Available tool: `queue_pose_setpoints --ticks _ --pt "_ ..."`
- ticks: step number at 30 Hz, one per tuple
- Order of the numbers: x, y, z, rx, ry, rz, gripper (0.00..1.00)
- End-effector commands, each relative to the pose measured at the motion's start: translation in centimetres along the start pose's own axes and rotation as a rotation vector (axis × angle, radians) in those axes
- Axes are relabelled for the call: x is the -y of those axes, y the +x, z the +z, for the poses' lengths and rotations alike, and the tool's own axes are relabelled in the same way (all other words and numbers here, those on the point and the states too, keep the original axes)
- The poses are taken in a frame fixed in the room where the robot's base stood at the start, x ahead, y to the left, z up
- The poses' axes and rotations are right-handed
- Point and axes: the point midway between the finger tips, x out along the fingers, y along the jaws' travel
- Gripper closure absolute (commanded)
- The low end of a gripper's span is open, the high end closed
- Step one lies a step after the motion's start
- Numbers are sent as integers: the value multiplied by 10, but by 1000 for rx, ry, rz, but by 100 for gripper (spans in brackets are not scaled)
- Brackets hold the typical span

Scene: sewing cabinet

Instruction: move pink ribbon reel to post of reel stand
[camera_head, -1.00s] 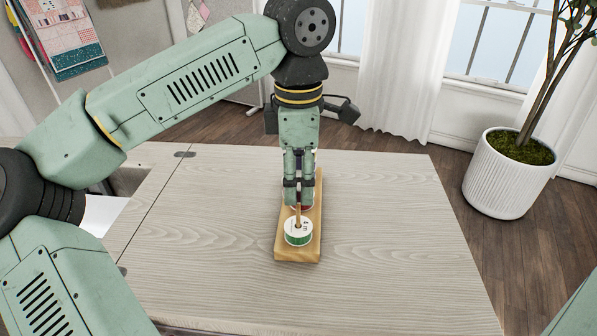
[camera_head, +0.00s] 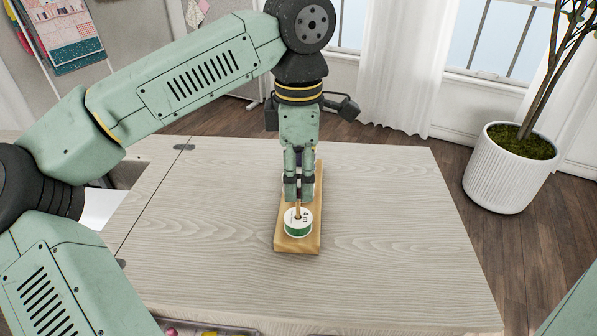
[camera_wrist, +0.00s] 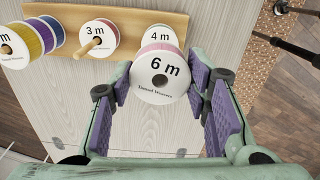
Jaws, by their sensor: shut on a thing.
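My gripper (camera_head: 297,195) is shut on the pink ribbon reel (camera_wrist: 158,75), whose white face reads "6 m" and whose pink edge shows at the top in the wrist view. The purple-lined fingers are on either side of it. The wooden reel stand (camera_wrist: 182,24) lies beyond it at the top of the wrist view and on the table in the head view (camera_head: 283,243). A wooden post (camera_wrist: 95,44) sticks out through a "3 m" reddish reel (camera_wrist: 84,29). A "4 m" green reel (camera_head: 298,223) sits around a post at the near end. My gripper hides the stand's middle in the head view.
Purple, blue and yellow reels (camera_wrist: 30,38) are at the left of the stand in the wrist view. The pale wooden table (camera_head: 400,230) is clear around the stand. A tray (camera_head: 205,328) with small colourful things shows at its near edge. A potted tree (camera_head: 510,170) stands right.

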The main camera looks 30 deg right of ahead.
Motion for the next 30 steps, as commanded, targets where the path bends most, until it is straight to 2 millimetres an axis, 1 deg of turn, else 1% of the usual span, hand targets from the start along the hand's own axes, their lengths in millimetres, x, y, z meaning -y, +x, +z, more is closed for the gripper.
queue_pose_setpoints --ticks 30 --pt "0 24 0 0 0 0 78"
